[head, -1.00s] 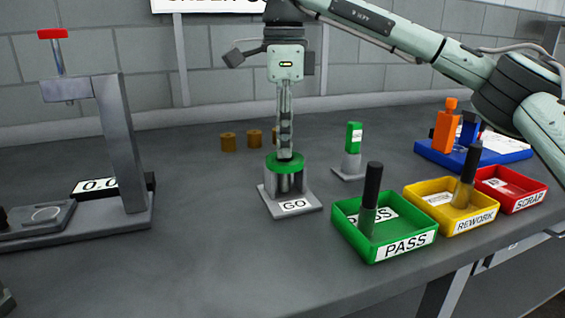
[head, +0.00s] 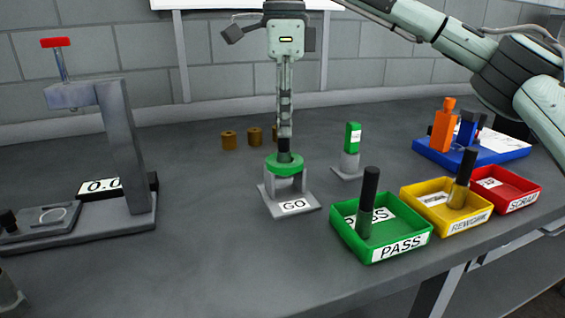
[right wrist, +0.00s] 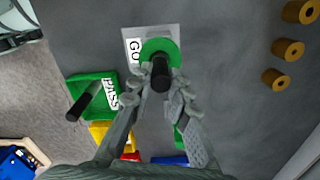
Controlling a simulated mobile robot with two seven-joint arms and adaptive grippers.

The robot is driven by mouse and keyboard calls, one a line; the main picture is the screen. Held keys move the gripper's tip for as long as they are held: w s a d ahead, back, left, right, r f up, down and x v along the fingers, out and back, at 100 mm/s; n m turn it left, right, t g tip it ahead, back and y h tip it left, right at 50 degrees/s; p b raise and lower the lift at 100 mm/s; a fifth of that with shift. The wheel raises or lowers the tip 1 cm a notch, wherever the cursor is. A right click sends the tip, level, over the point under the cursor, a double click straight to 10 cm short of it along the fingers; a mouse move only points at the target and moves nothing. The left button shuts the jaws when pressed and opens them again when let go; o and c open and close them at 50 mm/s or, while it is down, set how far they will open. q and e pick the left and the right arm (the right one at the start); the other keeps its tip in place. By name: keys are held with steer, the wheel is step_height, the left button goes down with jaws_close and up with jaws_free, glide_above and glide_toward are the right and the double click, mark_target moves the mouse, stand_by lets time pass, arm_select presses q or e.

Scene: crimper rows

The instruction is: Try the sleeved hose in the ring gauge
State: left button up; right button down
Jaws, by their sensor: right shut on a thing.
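The ring gauge is a green ring (head: 272,166) on a grey stand with a GO label (head: 295,206), mid-table in the head view. My right gripper (head: 285,136) is above it, pointing down, shut on the black hose (head: 284,147). The hose is upright over the ring's middle. Its lower end and sleeve are hidden, and the space under the ring looks empty. In the right wrist view, the hose (right wrist: 161,72) is between the fingertips, in front of the green ring (right wrist: 172,49). My left gripper is not in view.
A green PASS tray (head: 407,245) and yellow REWORK tray (head: 470,223) each hold a hose. A red SCRAP tray (head: 523,202) is beyond. A green-topped post (head: 352,140) stands right of the gauge. Three brass pieces (head: 254,135) lie behind; a grey measuring stand (head: 125,150) is left.

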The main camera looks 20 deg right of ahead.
steer(key=shift+r, duration=3.6)
